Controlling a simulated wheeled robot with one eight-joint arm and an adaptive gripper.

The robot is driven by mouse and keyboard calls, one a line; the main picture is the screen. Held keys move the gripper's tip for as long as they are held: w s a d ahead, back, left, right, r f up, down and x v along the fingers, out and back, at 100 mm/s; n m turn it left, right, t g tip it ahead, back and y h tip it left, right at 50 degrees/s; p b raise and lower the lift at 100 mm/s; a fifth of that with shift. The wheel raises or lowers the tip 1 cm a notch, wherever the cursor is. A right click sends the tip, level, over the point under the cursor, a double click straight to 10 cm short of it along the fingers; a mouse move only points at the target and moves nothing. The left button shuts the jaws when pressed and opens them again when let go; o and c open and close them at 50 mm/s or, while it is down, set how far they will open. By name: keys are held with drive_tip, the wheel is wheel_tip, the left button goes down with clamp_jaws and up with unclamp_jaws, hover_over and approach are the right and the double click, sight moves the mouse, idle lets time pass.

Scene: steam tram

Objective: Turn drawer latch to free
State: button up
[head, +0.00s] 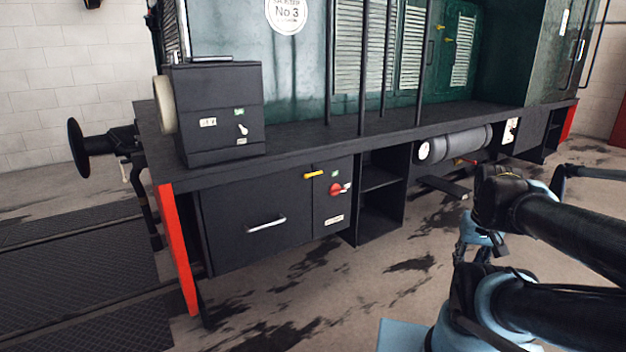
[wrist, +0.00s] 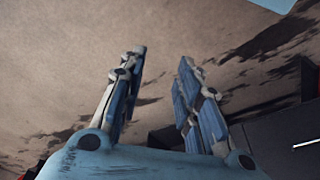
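A dark drawer front (head: 225,240) with a silver bar handle (head: 266,223) sits under the tram's running board in the head view. Beside it on the right, a narrow panel (head: 326,210) carries a yellow lever (head: 314,175) lying about level and a red knob (head: 335,189). Small labels are too small to read, so I cannot tell which of the two is the drawer latch. My gripper (wrist: 161,58) is open and empty, its two blue fingers apart. In the head view my gripper (head: 474,242) hangs right of the panel, well apart from it.
A black box (head: 218,115) with a small silver switch (head: 243,129) stands on the running board. An open shelf (head: 380,200) and a grey cylinder (head: 455,144) lie right of the panel. A red-edged end plate (head: 175,245) and buffer (head: 78,148) are at left. The stained floor in front is clear.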

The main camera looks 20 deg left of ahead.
drive_tip(key=w+a+r+m+t+y, duration=0.1)
drive_tip(key=w+a+r+t+y, duration=0.15)
drive_tip(key=w+a, duration=0.75)
drive_tip(key=w+a+r+m+t+y, duration=0.1)
drive_tip(key=w+a+r+t+y, duration=0.2)
drive_tip(key=w+a, duration=0.7)
drive_tip(key=m+t+y, duration=0.3)
drive_tip(key=m+y, duration=0.3)
drive_tip(key=y, duration=0.1)
approach(311, 175)
drive_tip(key=shift+g, duration=0.25)
drive_tip(key=x, duration=0.8)
drive_tip(key=shift+w, duration=0.35)
